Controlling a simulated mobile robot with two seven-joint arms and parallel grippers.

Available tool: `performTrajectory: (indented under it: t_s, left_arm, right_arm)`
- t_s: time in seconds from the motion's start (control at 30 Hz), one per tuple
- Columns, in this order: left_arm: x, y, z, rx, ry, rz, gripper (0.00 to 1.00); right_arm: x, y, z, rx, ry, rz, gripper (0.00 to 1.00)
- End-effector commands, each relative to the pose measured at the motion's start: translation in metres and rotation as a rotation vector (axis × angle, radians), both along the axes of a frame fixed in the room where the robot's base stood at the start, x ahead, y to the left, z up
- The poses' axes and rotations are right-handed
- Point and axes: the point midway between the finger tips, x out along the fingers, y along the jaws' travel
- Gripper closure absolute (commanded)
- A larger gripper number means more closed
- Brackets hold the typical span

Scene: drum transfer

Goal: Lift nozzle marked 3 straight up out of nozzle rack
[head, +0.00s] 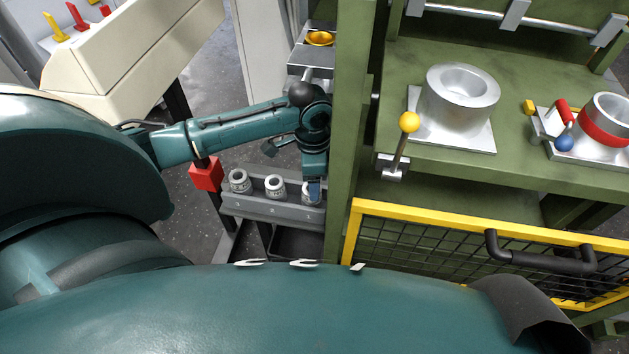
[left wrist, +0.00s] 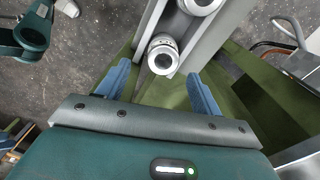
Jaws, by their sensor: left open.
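The grey nozzle rack (head: 265,208) stands left of the green frame, with three silver nozzles upright in a row. The rightmost nozzle (head: 306,197), at the end I take to be position 3, is partly hidden behind my left gripper (head: 314,190). The middle nozzle (head: 275,186) and the leftmost nozzle (head: 239,180) stand clear. In the left wrist view, my left gripper (left wrist: 158,71) is open, its blue fingers on either side of the end nozzle (left wrist: 163,52). I see gaps on both sides; contact cannot be made out. A neighbouring nozzle (left wrist: 201,4) shows at the top edge.
A green post (head: 352,120) rises close to the right of the rack. A red box (head: 206,174) is at the rack's left end. The green bench carries a silver cylinder (head: 458,98); a yellow-framed mesh guard (head: 440,240) lies below it. A yellow-knobbed lever (head: 409,123) stands at the bench's left edge.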

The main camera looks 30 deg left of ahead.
Motion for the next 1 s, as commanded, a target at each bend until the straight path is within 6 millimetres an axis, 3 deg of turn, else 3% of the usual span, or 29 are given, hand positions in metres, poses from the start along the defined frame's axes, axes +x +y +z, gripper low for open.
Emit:
performTrajectory:
  t_s: [0.33,0.67,1.0]
  left_arm:
    - [0.001,0.005,-0.048,0.001,0.001,0.001,0.34]
    - [0.001,0.005,-0.054,0.001,-0.002,-0.001,0.35]
    - [0.001,0.005,-0.053,0.001,-0.002,0.0,0.63]
  right_arm:
    - [0.0,0.001,-0.007,0.017,0.006,-0.005,0.61]
    - [0.0,0.002,-0.005,0.022,0.004,-0.009,0.61]
    - [0.0,0.002,-0.005,0.021,0.004,-0.01,0.61]
